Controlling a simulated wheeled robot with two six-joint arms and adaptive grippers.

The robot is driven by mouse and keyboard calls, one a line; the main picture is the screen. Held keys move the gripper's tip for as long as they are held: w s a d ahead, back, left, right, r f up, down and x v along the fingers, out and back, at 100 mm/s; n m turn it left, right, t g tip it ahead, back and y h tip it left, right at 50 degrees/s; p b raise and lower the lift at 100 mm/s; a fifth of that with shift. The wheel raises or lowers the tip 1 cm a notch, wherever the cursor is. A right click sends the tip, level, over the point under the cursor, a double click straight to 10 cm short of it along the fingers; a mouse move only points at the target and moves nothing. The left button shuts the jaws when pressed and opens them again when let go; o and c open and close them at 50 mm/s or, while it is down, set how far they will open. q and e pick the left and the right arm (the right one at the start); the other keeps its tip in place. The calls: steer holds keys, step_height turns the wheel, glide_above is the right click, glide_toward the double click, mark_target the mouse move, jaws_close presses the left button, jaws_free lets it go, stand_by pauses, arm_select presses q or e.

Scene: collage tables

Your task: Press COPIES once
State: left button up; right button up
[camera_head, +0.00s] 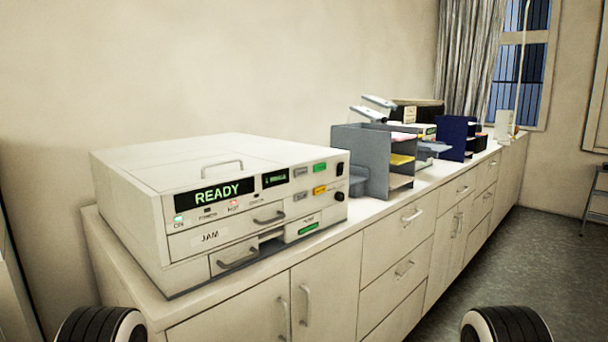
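A cream office machine (200,160) stands on the counter at left, its front turned toward the right. Its dark display (214,194) reads READY in green. A smaller dark display (275,177) shows green characters too small to read. To its right are a grey button (301,172), a green button (320,168), another grey button (300,197) and an orange-yellow button (320,190). I cannot read their labels, so I cannot tell which is COPIES. A lower green piece (309,229) is also on the front. Neither of my grippers is in view; only dark rounded arm parts show at the bottom edge.
A grey tray organizer (362,160) with papers stands right of the machine. Farther back are a dark blue organizer (456,138) and other equipment. Cabinet doors and drawers (405,270) with protruding handles face me. The floor (520,255) at right is clear.

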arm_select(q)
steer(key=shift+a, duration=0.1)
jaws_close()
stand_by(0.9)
